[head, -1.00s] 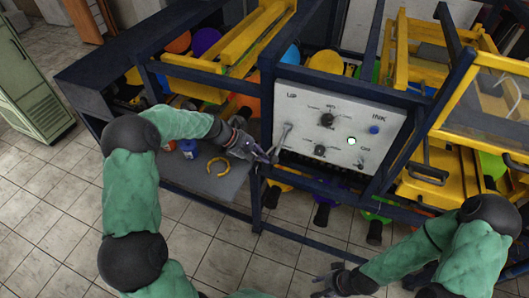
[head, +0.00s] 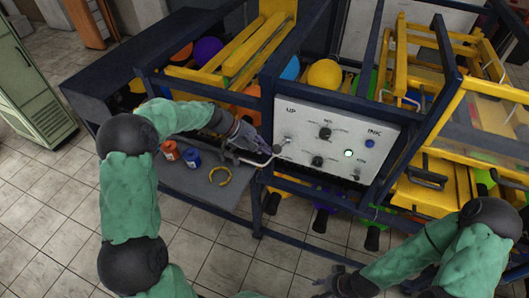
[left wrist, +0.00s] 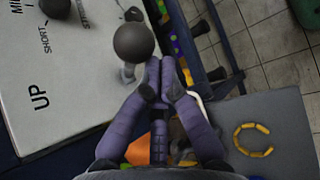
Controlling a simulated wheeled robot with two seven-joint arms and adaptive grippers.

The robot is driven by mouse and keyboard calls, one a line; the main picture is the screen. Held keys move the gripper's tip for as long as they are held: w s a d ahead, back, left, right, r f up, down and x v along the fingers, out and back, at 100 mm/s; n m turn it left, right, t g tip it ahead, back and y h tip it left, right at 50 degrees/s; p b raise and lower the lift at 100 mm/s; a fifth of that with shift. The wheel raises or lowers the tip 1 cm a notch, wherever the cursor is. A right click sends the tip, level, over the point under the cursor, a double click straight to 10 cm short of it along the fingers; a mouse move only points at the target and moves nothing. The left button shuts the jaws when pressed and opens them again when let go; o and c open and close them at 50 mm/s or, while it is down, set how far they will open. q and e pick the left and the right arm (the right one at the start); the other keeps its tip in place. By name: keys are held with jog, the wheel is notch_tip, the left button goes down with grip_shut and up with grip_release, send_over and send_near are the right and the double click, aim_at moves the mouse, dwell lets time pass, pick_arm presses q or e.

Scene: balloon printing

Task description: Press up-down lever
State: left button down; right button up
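The control panel (head: 340,150) is white with "UP" at its upper left. The up-down lever (head: 277,149) sticks out from the panel's left side and ends in a dark round knob. In the left wrist view this lever knob (left wrist: 134,40) is large, just beyond my fingertips and slightly to their left. My left gripper (head: 263,151) is at the lever; in the left wrist view its fingers (left wrist: 159,75) are together, apparently beneath or beside the knob. Whether they touch is unclear. My right gripper (head: 330,281) is low in the head view, away from the panel; its opening is unclear.
A grey shelf (head: 205,193) left of the panel holds a yellow ring (head: 220,175), an orange can (head: 170,150) and a blue can (head: 192,158). Dark blue frame posts (head: 267,110) stand beside the panel. Yellow frames (head: 450,190) stand at the right.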

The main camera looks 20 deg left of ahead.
pick_arm(q)
jog(key=shift+w+d+r, duration=0.1)
jog(key=shift+w+r, duration=0.05)
jog(key=shift+r, duration=0.25)
pick_arm(e)
jog(key=shift+r, duration=0.15)
pick_arm(q)
jog(key=shift+f, duration=0.1)
notch_tip(320, 180, down, 4)
jog(key=a+b, duration=0.2)
jog(key=b, duration=0.1)
jog(key=w+a+r, duration=0.1)
jog(key=a+r, duration=0.5)
jog(key=r, duration=0.1)
jog(key=shift+w+a+r+b, duration=0.3)
jog(key=shift+a+r, duration=0.05)
pick_arm(e)
jog(key=x, duration=0.4)
jog(key=shift+s, duration=0.3)
jog(key=shift+d, duration=0.1)
pick_arm(q)
jog(key=shift+a, duration=0.1)
